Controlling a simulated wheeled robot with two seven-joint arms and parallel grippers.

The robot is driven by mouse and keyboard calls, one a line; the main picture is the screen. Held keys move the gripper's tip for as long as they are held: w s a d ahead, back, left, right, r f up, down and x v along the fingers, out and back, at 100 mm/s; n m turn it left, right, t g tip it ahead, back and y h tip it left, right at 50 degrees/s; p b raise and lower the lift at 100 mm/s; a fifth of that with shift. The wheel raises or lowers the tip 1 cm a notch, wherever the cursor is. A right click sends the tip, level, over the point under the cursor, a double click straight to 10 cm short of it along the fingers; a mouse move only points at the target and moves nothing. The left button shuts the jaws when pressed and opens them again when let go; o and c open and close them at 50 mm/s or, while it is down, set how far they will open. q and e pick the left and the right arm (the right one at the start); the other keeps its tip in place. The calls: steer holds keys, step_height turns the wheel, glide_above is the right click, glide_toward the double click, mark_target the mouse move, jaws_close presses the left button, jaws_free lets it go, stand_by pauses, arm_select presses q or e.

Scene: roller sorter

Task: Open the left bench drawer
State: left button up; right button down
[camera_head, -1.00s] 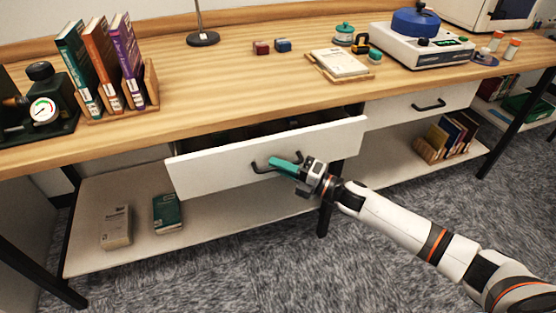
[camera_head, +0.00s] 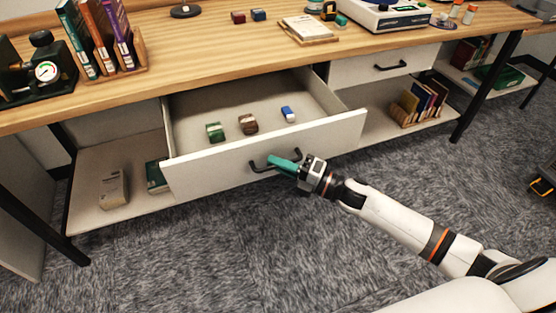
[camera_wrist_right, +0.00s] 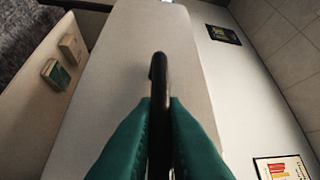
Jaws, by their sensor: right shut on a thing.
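The left bench drawer (camera_head: 205,172) is pulled well out from under the wooden bench top, and its inside shows. It holds a green block (camera_head: 215,131), a brown block (camera_head: 248,124) and a blue and white block (camera_head: 288,114). My right gripper (camera_head: 284,163), with teal fingers, is shut on the black drawer handle (camera_head: 258,166) at the drawer front. In the right wrist view the two teal fingers (camera_wrist_right: 160,125) close on the dark handle bar (camera_wrist_right: 158,75) from both sides. My left gripper is not in view.
The right bench drawer (camera_head: 360,68) is shut. Books in a holder (camera_head: 130,62), a gauge device (camera_head: 45,72) and a scale (camera_head: 385,14) stand on the bench top. The lower shelf (camera_head: 100,215) holds a pale book (camera_head: 113,190). Carpet (camera_head: 250,250) in front is clear.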

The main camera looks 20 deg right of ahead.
steer(key=shift+s, duration=0.1)
steer(key=c, duration=1.8)
jaws_free()
steer(key=shift+o, duration=0.2)
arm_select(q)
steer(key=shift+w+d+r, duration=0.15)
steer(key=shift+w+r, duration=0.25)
arm_select(e)
steer(key=v, duration=1.2)
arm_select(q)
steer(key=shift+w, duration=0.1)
arm_select(e)
steer(key=shift+r, duration=0.1)
